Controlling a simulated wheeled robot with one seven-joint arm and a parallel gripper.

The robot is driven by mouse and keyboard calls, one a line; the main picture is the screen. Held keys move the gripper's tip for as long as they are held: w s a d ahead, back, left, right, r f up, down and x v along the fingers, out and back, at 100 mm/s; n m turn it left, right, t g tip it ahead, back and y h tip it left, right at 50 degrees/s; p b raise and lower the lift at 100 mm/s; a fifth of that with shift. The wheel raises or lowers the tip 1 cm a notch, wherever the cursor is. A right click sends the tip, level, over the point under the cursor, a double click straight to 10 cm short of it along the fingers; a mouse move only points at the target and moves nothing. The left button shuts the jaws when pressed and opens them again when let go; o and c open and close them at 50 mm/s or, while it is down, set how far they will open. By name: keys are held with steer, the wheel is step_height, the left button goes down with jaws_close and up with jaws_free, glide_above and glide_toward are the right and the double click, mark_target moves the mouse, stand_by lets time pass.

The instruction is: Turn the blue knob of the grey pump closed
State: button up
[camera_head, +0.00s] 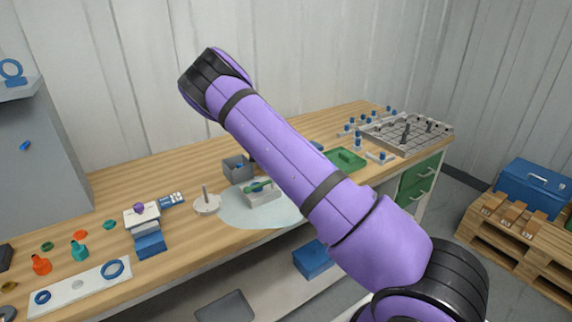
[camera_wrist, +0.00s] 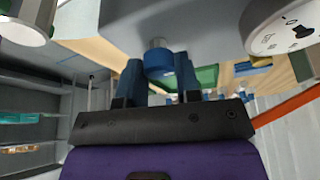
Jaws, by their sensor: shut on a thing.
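A blue knob (camera_wrist: 159,62) sits on a short light stem under a smooth grey body (camera_wrist: 165,18) in the wrist view; this looks like the grey pump. My gripper (camera_wrist: 160,76) has its two blue fingers on either side of the knob and is shut on it. The knob's far face and its exact turn angle are hard to make out. In the head view my purple arm crosses the middle of the picture, and my gripper is hidden behind it. I cannot pick out the held knob there.
The wooden bench (camera_head: 105,207) holds a green tray (camera_head: 348,159), a grey open box (camera_head: 237,168) and a grey rack (camera_head: 405,134). A round pale dial (camera_wrist: 287,30) is close right of the knob in the wrist view. A pale cylinder (camera_wrist: 24,28) is at left.

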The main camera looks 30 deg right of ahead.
steer(key=o, duration=0.9)
steer(key=v, duration=1)
steer(key=shift+a+r, duration=0.1)
steer(key=shift+r, duration=0.25)
